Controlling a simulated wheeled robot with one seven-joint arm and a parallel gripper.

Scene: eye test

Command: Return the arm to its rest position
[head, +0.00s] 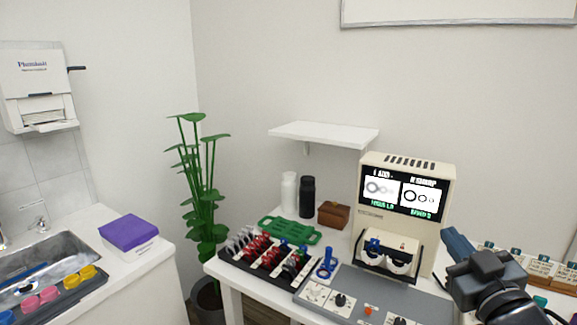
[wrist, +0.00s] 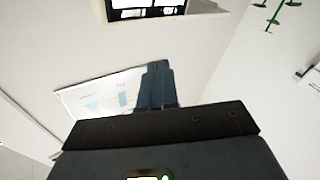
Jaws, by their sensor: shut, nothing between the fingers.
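My gripper (head: 449,236) is at the right of the head view, raised in front of the beige machine's right side and above the grey control panel. Its blue fingers point up and to the left. In the wrist view my gripper (wrist: 158,68) shows its fingers pressed together with nothing between them. The wrist view looks toward pale walls and a framed white board (wrist: 105,95), with no bench surface clearly visible. My dark arm covers part of the bench's right side in the head view.
The beige machine (head: 447,190) with a lit screen stands close left of my gripper. A grey control panel (head: 345,284), black rack (head: 235,269), green tray (head: 290,231) and wall shelf (head: 323,133) are further left. A wooden rack (head: 540,268) is at right.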

